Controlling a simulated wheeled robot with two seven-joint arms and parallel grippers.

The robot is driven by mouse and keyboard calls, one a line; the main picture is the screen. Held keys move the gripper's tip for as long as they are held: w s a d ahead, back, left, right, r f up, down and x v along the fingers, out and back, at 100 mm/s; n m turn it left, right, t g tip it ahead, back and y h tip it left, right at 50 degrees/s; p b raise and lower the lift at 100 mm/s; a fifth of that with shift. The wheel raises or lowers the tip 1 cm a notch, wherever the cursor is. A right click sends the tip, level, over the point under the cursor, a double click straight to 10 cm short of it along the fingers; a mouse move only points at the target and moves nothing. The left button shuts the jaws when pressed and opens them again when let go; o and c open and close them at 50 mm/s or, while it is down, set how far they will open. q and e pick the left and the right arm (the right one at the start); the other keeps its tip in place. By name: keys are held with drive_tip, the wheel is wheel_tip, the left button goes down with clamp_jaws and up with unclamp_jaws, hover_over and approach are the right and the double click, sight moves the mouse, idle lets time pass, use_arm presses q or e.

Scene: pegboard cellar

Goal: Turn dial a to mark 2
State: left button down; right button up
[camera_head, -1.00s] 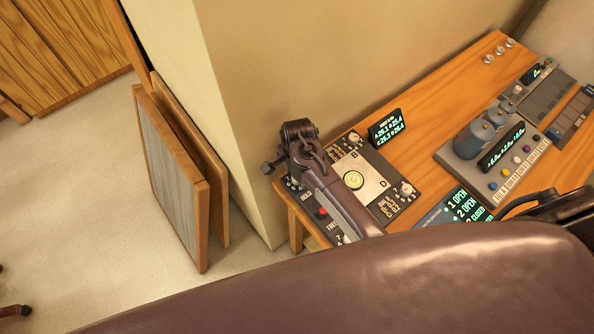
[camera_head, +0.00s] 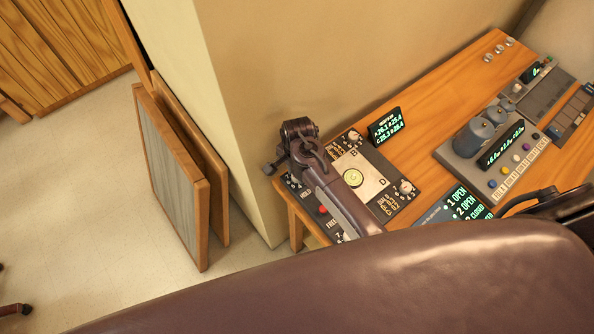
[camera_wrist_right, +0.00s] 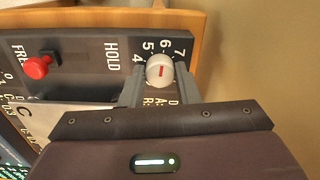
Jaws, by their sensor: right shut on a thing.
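Dial a, taken to be the pale round knob with a red pointer line (camera_wrist_right: 161,71), is on a dark panel in the right wrist view. Printed marks 4, 5, 6 and 7 show around its far side. The other marks, mark 2 included, are hidden or out of view. My right gripper (camera_wrist_right: 160,84) is shut on the knob, a finger on either side. In the head view, my right arm and wrist cover the panel's near-left corner, hiding this dial and the fingertips. My left gripper is not in view.
A red knob (camera_wrist_right: 37,67) stands beside the dial, near the word HOLD. Two other dials (camera_head: 354,137) (camera_head: 406,188) and a lit display (camera_head: 386,125) are on or beside the panel. A grey console (camera_head: 493,150) stands further right. A wall rises behind the table.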

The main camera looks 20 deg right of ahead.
drive_tip(key=n, duration=0.7)
drive_tip(key=shift+n, duration=0.4)
drive_tip(key=n, duration=0.4)
drive_tip(key=shift+w+n, duration=0.1)
drive_tip(key=shift+n, duration=0.2)
drive_tip(key=n, duration=0.3)
drive_tip(key=shift+n, duration=0.3)
drive_tip(key=n, duration=0.3)
drive_tip(key=shift+r+n, duration=0.1)
drive_tip(key=shift+n, duration=0.2)
drive_tip(key=n, duration=0.3)
drive_tip(key=shift+n, duration=0.3)
drive_tip(key=n, duration=0.3)
drive_tip(key=shift+n, duration=2.3)
